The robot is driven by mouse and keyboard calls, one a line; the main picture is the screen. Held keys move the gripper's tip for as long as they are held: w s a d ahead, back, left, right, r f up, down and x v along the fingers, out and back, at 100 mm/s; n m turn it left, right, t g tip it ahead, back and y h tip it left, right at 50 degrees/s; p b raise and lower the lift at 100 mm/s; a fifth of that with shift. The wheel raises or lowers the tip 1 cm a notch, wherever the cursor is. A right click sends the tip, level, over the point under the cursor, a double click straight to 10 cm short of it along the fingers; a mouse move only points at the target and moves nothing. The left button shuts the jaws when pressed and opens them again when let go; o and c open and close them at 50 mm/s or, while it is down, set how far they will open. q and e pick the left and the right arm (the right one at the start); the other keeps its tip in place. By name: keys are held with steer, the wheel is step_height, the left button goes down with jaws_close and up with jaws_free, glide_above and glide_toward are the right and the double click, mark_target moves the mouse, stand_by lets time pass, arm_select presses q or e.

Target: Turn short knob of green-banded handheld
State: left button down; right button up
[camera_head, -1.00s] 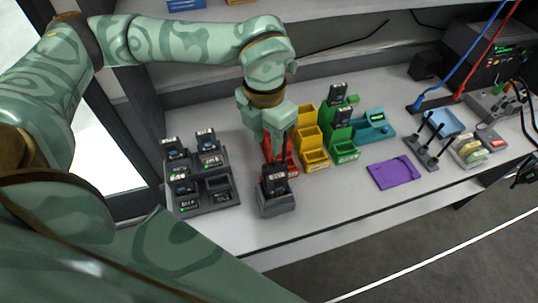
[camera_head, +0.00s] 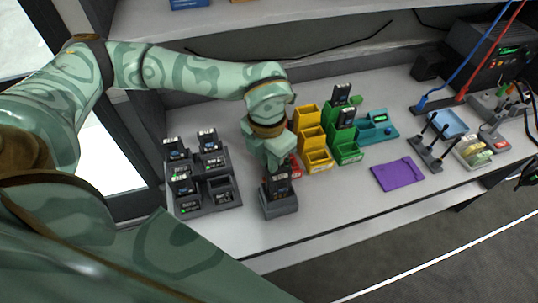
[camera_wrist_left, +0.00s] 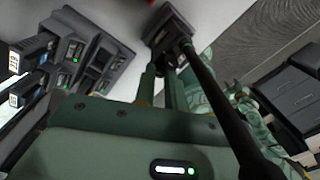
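A dark handheld (camera_head: 279,186) stands upright in a single grey dock (camera_head: 279,206) near the front of the bench. Its screen faces the head camera; I cannot make out a green band on it. My left gripper (camera_head: 274,168) is right above it, fingers pointing down at its top. In the left wrist view the handheld in its dock (camera_wrist_left: 172,34) is at the top, and a long black antenna runs from it toward the camera, beside my left fingers (camera_wrist_left: 160,88). The fingers are close together with a narrow gap. The short knob is hidden or too small to tell.
A grey rack (camera_head: 207,202) with several handhelds stands left of the dock. Yellow bins (camera_head: 318,160) and green bins (camera_head: 347,153) stand behind to the right, with upright handhelds in the green ones. Bench between dock and cloth is clear.

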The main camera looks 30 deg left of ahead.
arm_select(q)
steer(key=shift+r+m, duration=0.1)
steer(key=shift+m, duration=0.3)
steer(key=m+p, duration=0.2)
steer(key=m, duration=0.1)
steer(key=shift+m, duration=0.4)
steer(key=shift+m+p, duration=0.75)
steer(key=shift+m, duration=1.35)
steer(key=c, duration=1.4)
jaws_free()
steer(key=shift+c, duration=0.2)
step_height(320, 180, up, 16)
steer(key=p, duration=0.1)
steer(key=shift+w+a, duration=0.15)
steer(key=shift+w, duration=0.15)
